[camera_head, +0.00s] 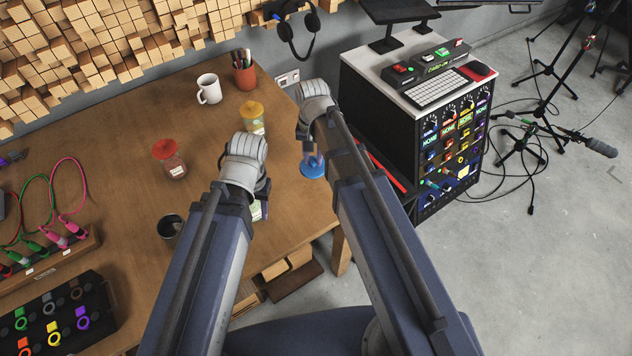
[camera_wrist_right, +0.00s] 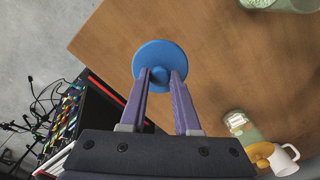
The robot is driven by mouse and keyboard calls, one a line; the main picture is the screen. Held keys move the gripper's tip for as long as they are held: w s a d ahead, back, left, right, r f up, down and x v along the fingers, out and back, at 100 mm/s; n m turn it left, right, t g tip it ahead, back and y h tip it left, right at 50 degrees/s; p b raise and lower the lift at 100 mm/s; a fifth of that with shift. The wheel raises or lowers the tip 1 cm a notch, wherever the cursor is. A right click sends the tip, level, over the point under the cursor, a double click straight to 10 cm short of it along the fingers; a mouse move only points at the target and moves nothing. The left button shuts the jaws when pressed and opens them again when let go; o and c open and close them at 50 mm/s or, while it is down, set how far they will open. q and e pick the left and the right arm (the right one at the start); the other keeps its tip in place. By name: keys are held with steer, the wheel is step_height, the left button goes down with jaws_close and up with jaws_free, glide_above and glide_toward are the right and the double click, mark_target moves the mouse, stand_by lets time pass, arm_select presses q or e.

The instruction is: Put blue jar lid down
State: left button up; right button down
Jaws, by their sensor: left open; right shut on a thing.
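The blue jar lid (camera_head: 313,167) is a round disc with a small knob. It hangs below my right gripper (camera_head: 312,150) near the right edge of the wooden table (camera_head: 215,95). In the right wrist view the blue lid (camera_wrist_right: 160,62) shows between the purple fingertips of my right gripper (camera_wrist_right: 161,77), which is shut on its knob. My left gripper (camera_head: 262,195) is open beside a jar, mostly hidden behind its own wrist. I cannot tell from the head view whether the left fingers touch that jar.
A jar with a red lid (camera_head: 165,149), a jar with a yellow lid (camera_head: 252,110), a white mug (camera_head: 209,88), a pencil cup (camera_head: 244,72) and a dark cup (camera_head: 171,227) stand on the table. A rack cabinet (camera_head: 375,105) stands right of it. Bare wood lies between them.

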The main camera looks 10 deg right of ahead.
arm_select(q)
steer(key=shift+f+b, duration=4.4)
steer(key=shift+f, duration=0.35)
arm_select(e)
steer(key=shift+f, duration=4.7)
arm_select(q)
steer(key=shift+f, duration=0.1)
arm_select(e)
steer(key=shift+f, duration=0.1)
arm_select(q)
steer(key=shift+f, duration=0.15)
arm_select(e)
steer(key=shift+f, duration=0.15)
steer(key=c, duration=0.6)
jaws_free()
steer(key=shift+c, duration=0.2)
